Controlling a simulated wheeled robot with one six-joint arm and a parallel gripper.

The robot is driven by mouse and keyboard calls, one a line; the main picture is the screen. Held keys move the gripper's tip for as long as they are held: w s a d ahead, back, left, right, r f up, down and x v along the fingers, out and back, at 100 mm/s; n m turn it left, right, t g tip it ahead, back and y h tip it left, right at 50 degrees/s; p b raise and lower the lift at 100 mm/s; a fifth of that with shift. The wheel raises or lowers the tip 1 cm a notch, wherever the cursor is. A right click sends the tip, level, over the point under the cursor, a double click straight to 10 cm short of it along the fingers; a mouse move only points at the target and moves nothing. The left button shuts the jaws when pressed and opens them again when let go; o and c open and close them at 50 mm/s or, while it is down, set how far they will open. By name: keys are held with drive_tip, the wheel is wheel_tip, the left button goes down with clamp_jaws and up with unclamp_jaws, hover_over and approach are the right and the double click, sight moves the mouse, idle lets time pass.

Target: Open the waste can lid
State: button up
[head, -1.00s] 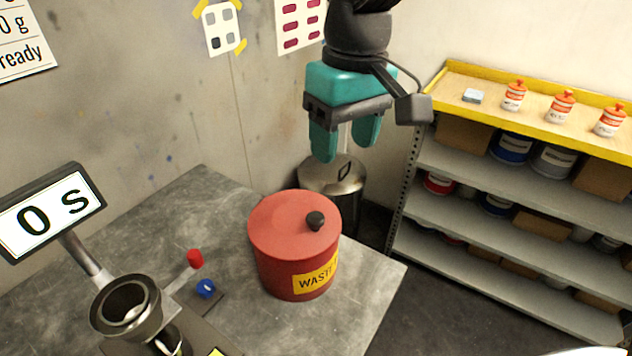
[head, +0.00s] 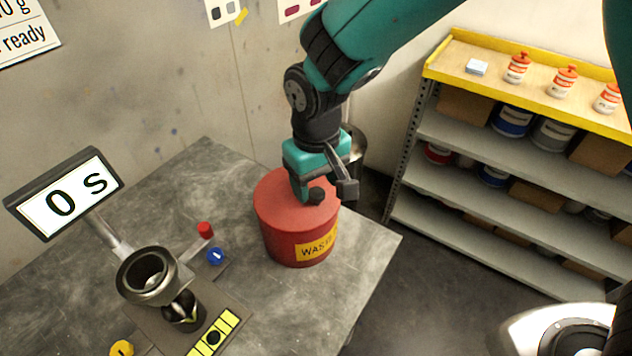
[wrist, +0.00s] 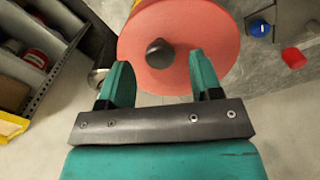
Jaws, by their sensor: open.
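The red waste can (head: 290,235) stands on the grey bench with a yellow "WASTE" label on its side. Its red lid (head: 272,195) is down flat. My gripper (head: 308,190) is over the lid, pointing down, close to the knob. In the wrist view its teal fingers (wrist: 160,70) are open and empty, with the knob lined up between their tips. I cannot tell whether the fingers touch the lid.
Shelving (head: 500,165) stands at the right. The bench in front of the can is clear.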

drive_tip(key=shift+f, duration=1.05)
